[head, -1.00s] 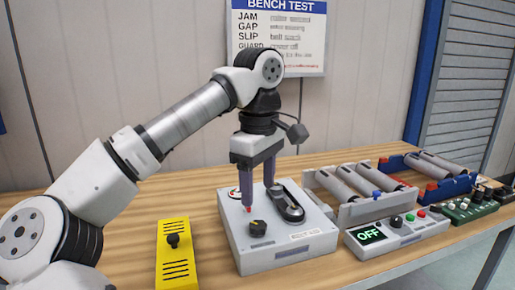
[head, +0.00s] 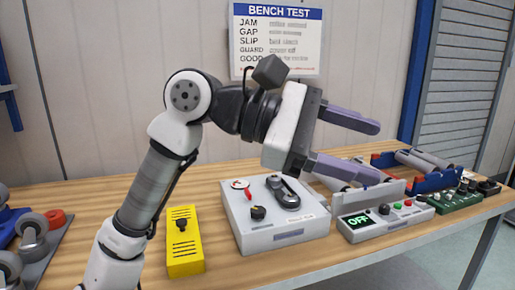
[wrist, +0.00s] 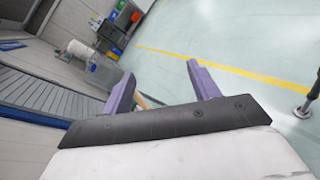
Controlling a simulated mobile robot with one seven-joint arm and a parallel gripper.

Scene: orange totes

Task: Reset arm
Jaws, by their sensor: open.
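My gripper (head: 350,148) is raised above the bench and turned sideways, its two purple fingers pointing right in the head view. The fingers are spread wide apart with nothing between them. In the wrist view my gripper (wrist: 163,85) also shows open and empty, with floor and a sliver of wood behind it. My arm is bent, with its elbow high in front of the wall. The grey test box (head: 240,222) with a black knob, a red-marked dial and a dark lever stands on the bench, below and left of the fingers, apart from them.
A yellow box (head: 184,250) stands left of the test box. A control unit (head: 378,232) reading OFF, rollers and a blue frame (head: 440,182) stand at the right. Roller parts (head: 33,225) lie far left. A BENCH TEST sign (head: 278,40) hangs behind.

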